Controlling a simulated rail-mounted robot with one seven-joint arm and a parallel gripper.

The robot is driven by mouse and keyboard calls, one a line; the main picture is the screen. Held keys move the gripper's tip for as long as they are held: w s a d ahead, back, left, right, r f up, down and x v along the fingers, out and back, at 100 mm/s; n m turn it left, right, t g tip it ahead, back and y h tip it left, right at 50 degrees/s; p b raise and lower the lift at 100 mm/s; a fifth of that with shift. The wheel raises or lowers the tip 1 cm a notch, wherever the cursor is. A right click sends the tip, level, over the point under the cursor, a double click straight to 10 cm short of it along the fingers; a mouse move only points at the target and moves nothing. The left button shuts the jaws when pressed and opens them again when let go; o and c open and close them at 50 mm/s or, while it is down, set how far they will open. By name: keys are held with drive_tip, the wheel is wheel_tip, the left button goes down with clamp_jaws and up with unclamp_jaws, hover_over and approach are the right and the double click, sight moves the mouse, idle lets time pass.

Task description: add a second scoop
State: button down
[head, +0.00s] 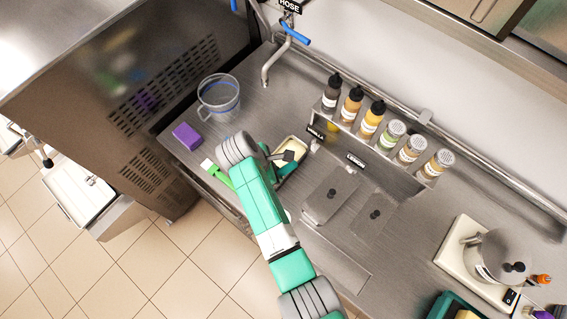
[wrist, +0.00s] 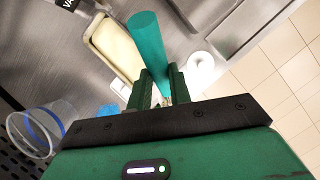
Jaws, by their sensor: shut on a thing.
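My gripper (wrist: 165,95) is shut on a teal, cylinder-shaped handle (wrist: 148,45). The handle points up and slightly left in the wrist view, and what is on its other end is hidden. A shallow tub with a cream-coloured filling (wrist: 116,47) lies just left of the handle. In the head view the tub (head: 299,142) is partly covered by my arm and a small dark part over it. I cannot tell whether the held thing touches the tub. No separate scoop of product can be made out.
A clear pitcher (head: 218,98), a purple block (head: 187,136) and a green-handled brush (head: 215,172) are on the counter's left. Bottles stand in a rack (head: 382,150) behind. Lidded wells (head: 330,194) lie right of my arm; a pot (head: 497,258) stands farther right.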

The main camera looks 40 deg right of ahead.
drive_tip(key=a+h, duration=0.1)
drive_tip(key=w+a+r+g+h+b, duration=0.1)
drive_tip(key=a+h, duration=0.2)
drive_tip(key=shift+w+a+r+b, duration=0.1)
drive_tip(key=shift+w+r+b, duration=0.2)
drive_tip(key=shift+w, duration=0.1)
drive_tip(key=shift+w+a+r+g+h+b, duration=0.2)
drive_tip(key=shift+a+r+g+h+b, duration=0.15)
drive_tip(key=shift+a+g+h, duration=0.2)
drive_tip(key=shift+f, duration=0.1)
idle(0.5)
